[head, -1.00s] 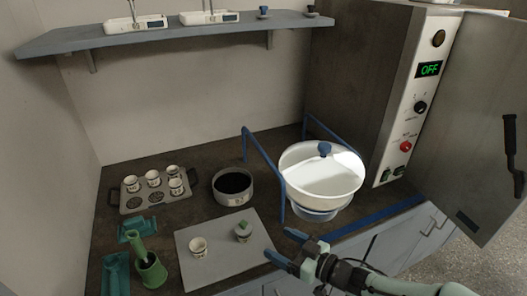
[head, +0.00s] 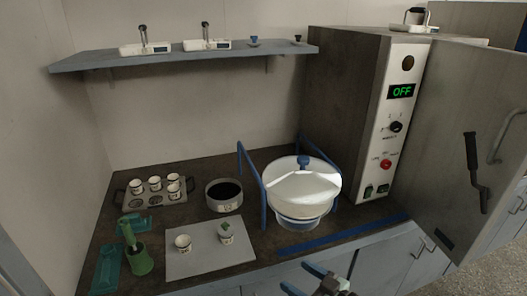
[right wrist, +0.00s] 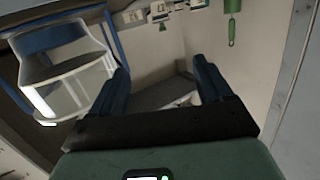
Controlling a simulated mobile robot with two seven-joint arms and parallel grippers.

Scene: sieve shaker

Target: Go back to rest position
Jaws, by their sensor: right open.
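My right gripper (head: 305,283) is at the bottom of the head view, in front of the counter's front edge. Its two blue fingers are apart with nothing between them. The right wrist view also shows these open fingers (right wrist: 163,85), with the white sieve vessel to their left. My left gripper is not in the head view. The sieve shaker (head: 303,190) has a white lidded bowl with a blue knob and stands between blue rails on the counter. The right gripper is in front of it and apart from it.
An oven (head: 350,110) reading OFF stands at the right, its door (head: 465,150) open. A grey mat (head: 200,262) holds two cups. A cup tray (head: 155,199), a dark-filled pan (head: 224,195) and a green mortar (head: 140,262) stand to the left. A shelf (head: 190,57) carries two scales.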

